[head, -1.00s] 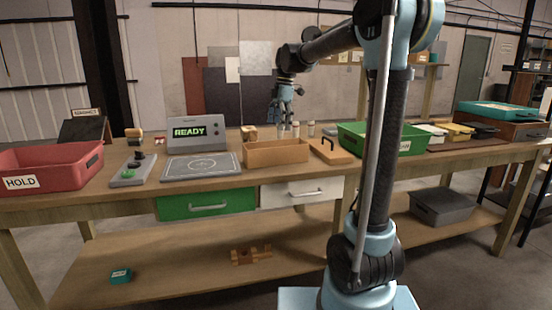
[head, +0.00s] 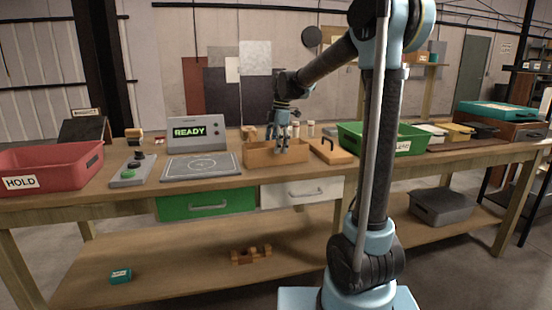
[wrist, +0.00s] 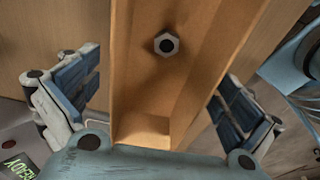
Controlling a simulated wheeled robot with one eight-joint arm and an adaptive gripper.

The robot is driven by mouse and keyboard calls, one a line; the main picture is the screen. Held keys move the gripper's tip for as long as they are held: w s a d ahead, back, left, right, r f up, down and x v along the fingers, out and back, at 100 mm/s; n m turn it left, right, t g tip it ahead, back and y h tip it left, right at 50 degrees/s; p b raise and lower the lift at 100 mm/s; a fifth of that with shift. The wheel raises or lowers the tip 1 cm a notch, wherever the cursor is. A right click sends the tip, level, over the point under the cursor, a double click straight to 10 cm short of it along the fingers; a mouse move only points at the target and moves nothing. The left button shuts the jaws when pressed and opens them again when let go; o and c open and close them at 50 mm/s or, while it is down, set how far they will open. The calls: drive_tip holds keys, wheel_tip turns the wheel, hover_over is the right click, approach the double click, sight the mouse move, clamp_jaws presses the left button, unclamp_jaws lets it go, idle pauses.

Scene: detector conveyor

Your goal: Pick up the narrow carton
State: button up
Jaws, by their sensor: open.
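A narrow, open-topped tan carton (head: 262,159) stands on the workbench, between the grey marked plate and the green bin. In the wrist view the carton (wrist: 142,75) runs lengthwise between my fingers, with a grey hex nut (wrist: 167,44) inside it. My gripper (head: 281,149) points down over the carton in the head view and hides part of it. In the wrist view my gripper (wrist: 157,100) is open, with one finger on either side of the carton and visible gaps. How low the fingertips reach along its walls is hard to tell.
The grey marked plate (head: 202,167) and READY display (head: 198,133) are left of the carton. A wooden lid with a dark handle (head: 334,151) and a green bin (head: 378,143) are close on its right. Small white-capped bottles (head: 310,129) stand behind. A red HOLD bin (head: 45,166) is far left.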

drive_tip(key=c, duration=1.1)
drive_tip(key=shift+r, duration=0.1)
